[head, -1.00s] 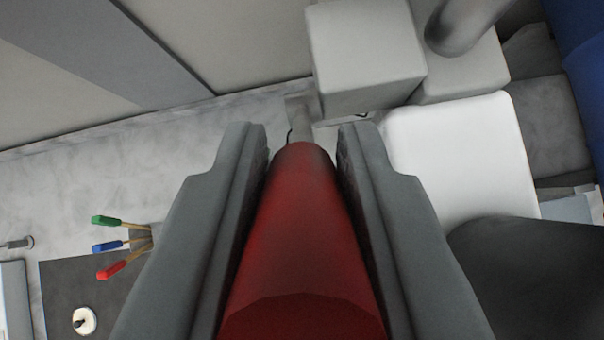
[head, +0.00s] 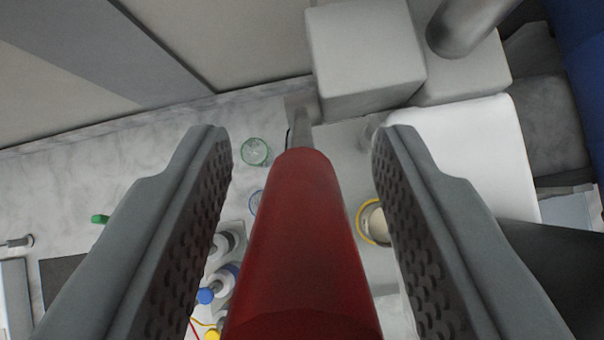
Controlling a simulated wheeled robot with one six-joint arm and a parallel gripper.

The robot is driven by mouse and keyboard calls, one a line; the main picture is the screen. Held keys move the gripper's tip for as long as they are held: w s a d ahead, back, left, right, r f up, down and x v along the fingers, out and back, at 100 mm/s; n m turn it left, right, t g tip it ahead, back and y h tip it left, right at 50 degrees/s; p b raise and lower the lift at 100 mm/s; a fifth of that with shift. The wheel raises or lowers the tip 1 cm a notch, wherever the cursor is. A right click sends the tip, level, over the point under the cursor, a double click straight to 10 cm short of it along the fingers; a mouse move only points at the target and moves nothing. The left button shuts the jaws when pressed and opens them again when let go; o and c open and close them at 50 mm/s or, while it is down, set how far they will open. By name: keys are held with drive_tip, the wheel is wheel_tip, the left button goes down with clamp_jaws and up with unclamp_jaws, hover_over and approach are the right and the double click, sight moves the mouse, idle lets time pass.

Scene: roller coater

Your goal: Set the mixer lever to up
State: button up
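The mixer lever has a thick dark red handle (head: 298,245) on a grey metal shaft (head: 303,120). It runs up the middle of the head view toward a grey bracket. My gripper (head: 300,150) is open, with one grey ridged finger on each side of the red handle. A gap shows between the handle and each finger. The lower part of the handle runs out of the bottom of the picture.
Grey boxy machine housings (head: 363,55) stand at the top right, above a white rounded block (head: 470,145). A clear green-rimmed glass (head: 255,151), a yellow-rimmed cup (head: 373,222) and white bottles (head: 222,280) lie beyond the fingers. A blue surface (head: 580,70) is at the right edge.

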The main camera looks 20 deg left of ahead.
drive_tip(key=shift+v, duration=1.35)
drive_tip(key=shift+s+a+r, duration=0.15)
drive_tip(key=shift+s, duration=0.3)
drive_tip(key=s+a, duration=0.4)
drive_tip(key=s, duration=0.6)
drive_tip(key=shift+s, duration=0.25)
